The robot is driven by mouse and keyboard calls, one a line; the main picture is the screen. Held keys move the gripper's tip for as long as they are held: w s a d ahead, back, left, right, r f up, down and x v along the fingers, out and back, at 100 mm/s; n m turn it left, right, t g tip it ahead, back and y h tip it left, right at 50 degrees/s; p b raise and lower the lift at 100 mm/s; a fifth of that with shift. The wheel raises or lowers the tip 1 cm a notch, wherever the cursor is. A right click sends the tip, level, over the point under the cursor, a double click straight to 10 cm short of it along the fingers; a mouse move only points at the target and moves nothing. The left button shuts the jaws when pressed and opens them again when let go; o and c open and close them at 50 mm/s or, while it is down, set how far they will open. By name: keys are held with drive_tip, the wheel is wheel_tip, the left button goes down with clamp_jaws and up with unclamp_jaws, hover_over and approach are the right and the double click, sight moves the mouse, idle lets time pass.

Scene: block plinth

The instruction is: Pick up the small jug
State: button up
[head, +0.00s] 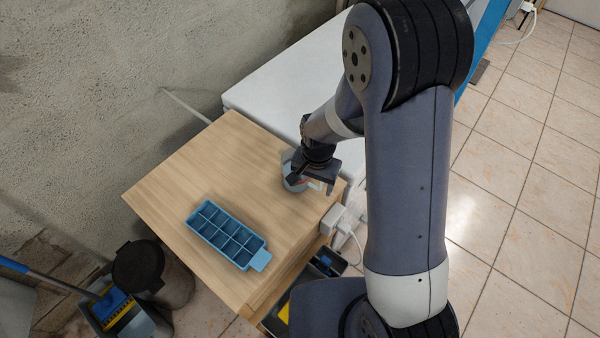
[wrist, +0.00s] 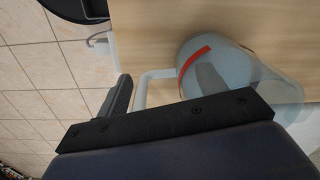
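The small jug (head: 289,182) stands near the right edge of the wooden top, partly hidden by my gripper (head: 314,182) in the head view. In the wrist view the jug (wrist: 262,85) is pale blue and see-through, with a red mark and a handle (wrist: 146,88) pointing left. My gripper (wrist: 165,78) is open over it. One finger is left of the handle. The other shows greyish within the jug's outline; I cannot tell whether it is inside or seen through the wall. The handle lies between the fingers.
A blue ice-cube tray (head: 226,236) lies on the wooden top (head: 180,185). A white surface (head: 285,90) adjoins behind, by a rough wall. A white plug with a cable (head: 338,222) is at the right edge. A dark bin (head: 150,270) and a mop bucket (head: 125,315) stand lower left.

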drive_tip(key=c, duration=1.2)
drive_tip(key=shift+r, duration=0.2)
drive_tip(key=shift+c, duration=0.2)
drive_tip(key=shift+r+b, duration=0.4)
drive_tip(key=shift+r, duration=4.4)
